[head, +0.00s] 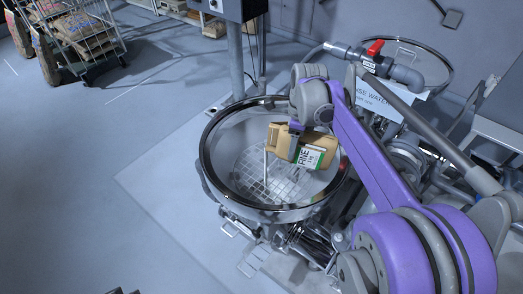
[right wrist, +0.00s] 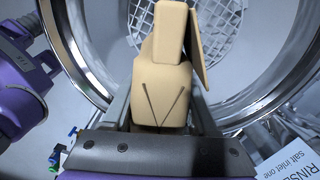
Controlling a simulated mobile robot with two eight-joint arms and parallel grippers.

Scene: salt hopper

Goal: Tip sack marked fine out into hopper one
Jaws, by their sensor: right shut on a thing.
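The sack marked FINE (head: 320,142), tan with a white and green label, is tilted over the hopper. The hopper (head: 207,163) is a round steel bowl with a shiny rim and a grate (head: 262,180) inside. My right gripper (head: 295,148) is shut on the sack and holds it within the rim, above the grate. In the right wrist view the sack (right wrist: 163,85) lies between the fingers, with the grate (right wrist: 215,30) behind it. I see no salt falling. A small dark piece at the head view's bottom edge may be my left gripper (head: 125,291); its jaws are unclear.
A red-handled valve and pipe (head: 375,60) and a rinse water sign (head: 393,100) stand behind and right of the hopper. In the right wrist view the sign (right wrist: 295,150) also reads "Salt inlet one". A post (head: 236,60) stands behind. A wire cart (head: 80,35) holds sacks. Floor left is clear.

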